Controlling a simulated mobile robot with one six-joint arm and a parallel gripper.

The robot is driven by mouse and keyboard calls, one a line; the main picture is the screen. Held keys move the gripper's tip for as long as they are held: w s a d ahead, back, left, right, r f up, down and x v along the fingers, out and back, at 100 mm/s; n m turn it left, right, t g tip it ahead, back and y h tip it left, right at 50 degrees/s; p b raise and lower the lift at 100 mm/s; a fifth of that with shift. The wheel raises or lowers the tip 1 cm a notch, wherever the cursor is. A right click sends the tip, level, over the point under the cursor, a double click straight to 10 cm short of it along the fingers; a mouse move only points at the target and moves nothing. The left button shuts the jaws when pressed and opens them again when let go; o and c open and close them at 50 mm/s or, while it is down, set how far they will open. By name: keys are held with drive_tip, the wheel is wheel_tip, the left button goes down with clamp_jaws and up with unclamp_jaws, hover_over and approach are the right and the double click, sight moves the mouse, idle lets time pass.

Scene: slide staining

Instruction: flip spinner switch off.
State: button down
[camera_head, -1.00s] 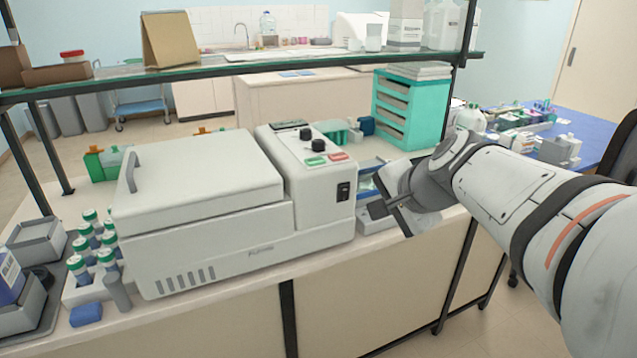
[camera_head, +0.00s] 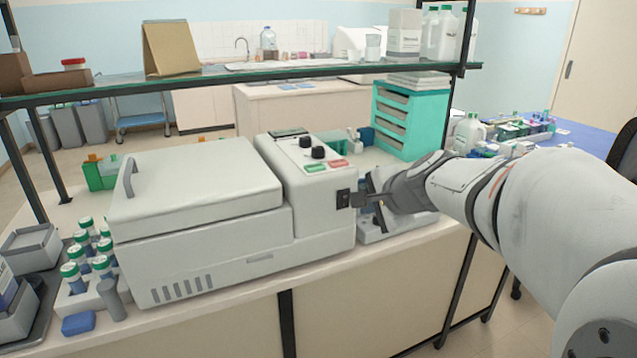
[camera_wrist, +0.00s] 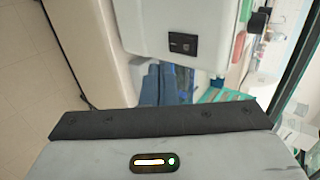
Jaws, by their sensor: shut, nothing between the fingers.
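The spinner (camera_head: 200,215) is a white benchtop machine with a closed lid, two black knobs and a green and a red button on its right-hand housing. My gripper (camera_head: 358,200) is shut and empty. Its tip is right at the switch in the head view, but I cannot tell whether it touches.
A glass shelf (camera_head: 230,75) with black posts crosses above the bench behind the spinner. A teal drawer unit (camera_head: 410,118) stands at the back right. Capped tubes in a rack (camera_head: 75,300) stand left of the spinner. The floor in front of the bench is clear.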

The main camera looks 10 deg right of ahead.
sight(346, 200)
drive_tip(key=w, duration=0.2)
drive_tip(key=w+a, duration=0.1)
drive_tip(key=w, duration=0.1)
drive_tip(key=w+a+f+p, duration=0.1)
drive_tip(key=shift+w+f, duration=0.1)
drive_tip(key=shift+w, duration=0.3)
drive_tip(key=shift+d, duration=0.15)
